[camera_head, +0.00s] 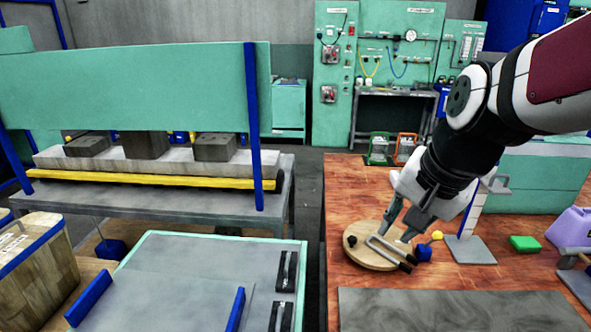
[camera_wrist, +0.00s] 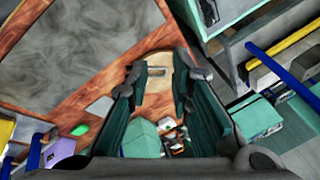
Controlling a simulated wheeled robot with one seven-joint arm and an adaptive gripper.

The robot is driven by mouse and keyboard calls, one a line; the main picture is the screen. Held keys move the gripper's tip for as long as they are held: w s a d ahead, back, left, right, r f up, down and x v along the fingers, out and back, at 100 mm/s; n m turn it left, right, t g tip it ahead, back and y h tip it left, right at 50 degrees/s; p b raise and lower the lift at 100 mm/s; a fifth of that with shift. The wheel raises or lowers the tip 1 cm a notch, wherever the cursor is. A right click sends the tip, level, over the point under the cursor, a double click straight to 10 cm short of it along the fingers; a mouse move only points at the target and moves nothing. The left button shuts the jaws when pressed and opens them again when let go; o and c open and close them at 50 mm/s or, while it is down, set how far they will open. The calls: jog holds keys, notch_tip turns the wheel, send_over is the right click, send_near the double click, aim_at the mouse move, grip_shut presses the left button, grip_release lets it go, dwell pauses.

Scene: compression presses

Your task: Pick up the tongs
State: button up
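The tongs (camera_head: 383,253) look like a narrow grey U with black ends. They lie on a round wooden board (camera_head: 362,260) on the reddish wooden table. A small black knob sits at the board's left edge. My gripper (camera_head: 397,232) points down just above the board, with its fingers apart over the tongs. In the wrist view my gripper (camera_wrist: 160,88) has open fingers with nothing held between them. I cannot tell whether a finger touches the tongs.
A blue block with a yellow ball (camera_head: 425,251) stands close at the board's right. A green block (camera_head: 524,243) and purple jug (camera_head: 572,230) are farther right. A grey slab (camera_head: 455,310) lies in front.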

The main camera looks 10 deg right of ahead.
jog(key=w+d+f+m, duration=0.4)
jog(key=w+m, duration=0.1)
jog(key=w, duration=0.2)
jog(key=m, duration=1.5)
send_near(401, 263)
jog(key=shift+y, duration=0.3)
jog(key=shift+d+x, duration=0.15)
jog(key=shift+x, duration=2.1)
jog(key=shift+d+x, duration=0.1)
jog(key=shift+x, duration=2.2)
grip_shut()
